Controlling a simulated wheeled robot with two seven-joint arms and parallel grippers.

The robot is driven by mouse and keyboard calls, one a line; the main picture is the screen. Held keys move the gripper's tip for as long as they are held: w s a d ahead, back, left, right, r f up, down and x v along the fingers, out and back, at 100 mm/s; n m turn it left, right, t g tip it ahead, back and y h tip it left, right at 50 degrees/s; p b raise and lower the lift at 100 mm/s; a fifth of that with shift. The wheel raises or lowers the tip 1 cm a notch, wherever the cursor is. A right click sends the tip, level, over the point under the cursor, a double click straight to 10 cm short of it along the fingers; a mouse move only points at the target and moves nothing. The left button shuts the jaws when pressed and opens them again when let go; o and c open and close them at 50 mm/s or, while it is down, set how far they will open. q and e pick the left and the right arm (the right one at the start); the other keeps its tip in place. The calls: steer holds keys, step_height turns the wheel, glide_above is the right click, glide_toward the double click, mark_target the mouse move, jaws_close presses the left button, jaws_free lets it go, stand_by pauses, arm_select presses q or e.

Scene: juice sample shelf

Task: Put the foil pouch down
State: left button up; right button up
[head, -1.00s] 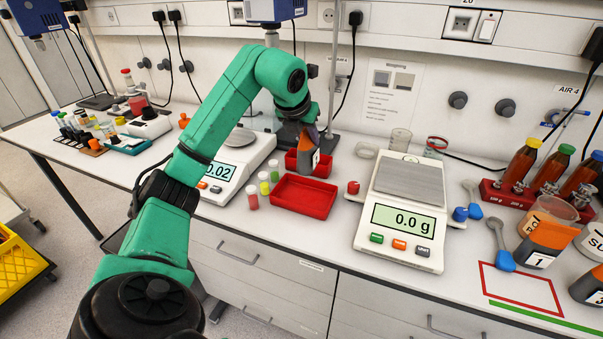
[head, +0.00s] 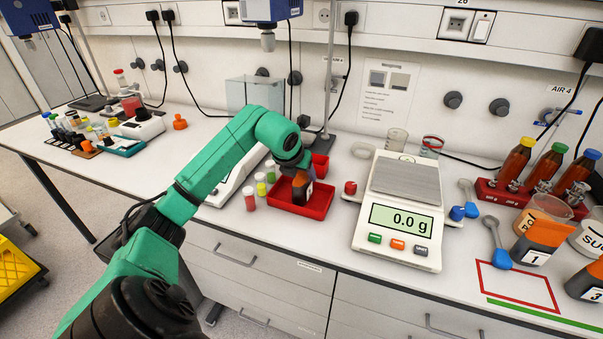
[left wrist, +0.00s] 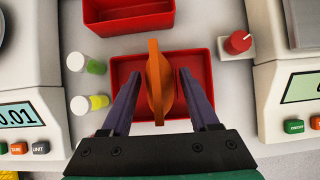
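The foil pouch (head: 301,191) is dark with an orange top and a white label, and stands upright in the front red tray (head: 318,213). The left wrist view shows the pouch's orange edge (left wrist: 155,75) from above, inside the tray (left wrist: 204,62). My left gripper (head: 297,172) is over the tray around the pouch. In the left wrist view its two dark fingers (left wrist: 160,74) are open, one on each side, with a visible gap to the pouch. My right gripper is in no view.
A second red tray (head: 321,167) stands just behind. Small capped vials (head: 261,184) stand left of the tray. A red-capped item (head: 350,187) and a balance reading 0.0 g (head: 396,228) are to the right. Another balance (head: 222,188) is partly hidden behind my left arm.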

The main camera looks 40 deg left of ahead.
arm_select(q)
steer(key=b+v, duration=0.1)
steer(key=v, duration=1.1)
steer(key=shift+b, duration=0.35)
steer(key=shift+r, duration=0.1)
